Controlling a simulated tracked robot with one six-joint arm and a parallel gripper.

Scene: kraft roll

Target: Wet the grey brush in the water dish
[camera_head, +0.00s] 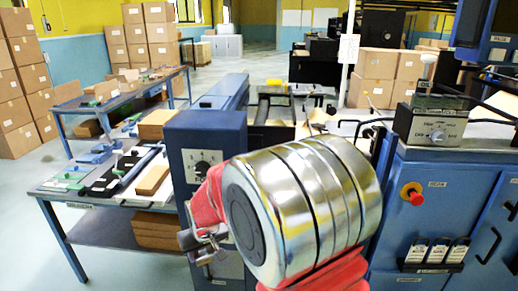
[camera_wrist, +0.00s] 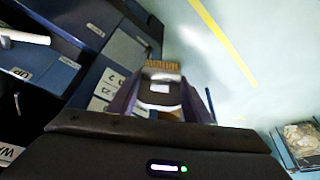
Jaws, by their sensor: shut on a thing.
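In the wrist view my gripper (camera_wrist: 162,84) is shut on a pale grey block-like thing with tan bristles at its far end, which looks like the grey brush (camera_wrist: 161,98). The bristles point away from the wrist camera, and the fingers stand on either side of the body. In the head view the gripper and brush are not visible; my arm fills the middle foreground. I cannot make out the water dish in either view. A label beginning "WA" shows at the lower left edge of the wrist view, but what it marks is cut off.
In the head view a blue machine with a dial (camera_head: 202,167) stands left of my arm. A blue cabinet (camera_head: 432,215) with a red button (camera_head: 412,193) stands at right. A cluttered table (camera_head: 110,198) is at left. Open floor shows in the wrist view's upper right.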

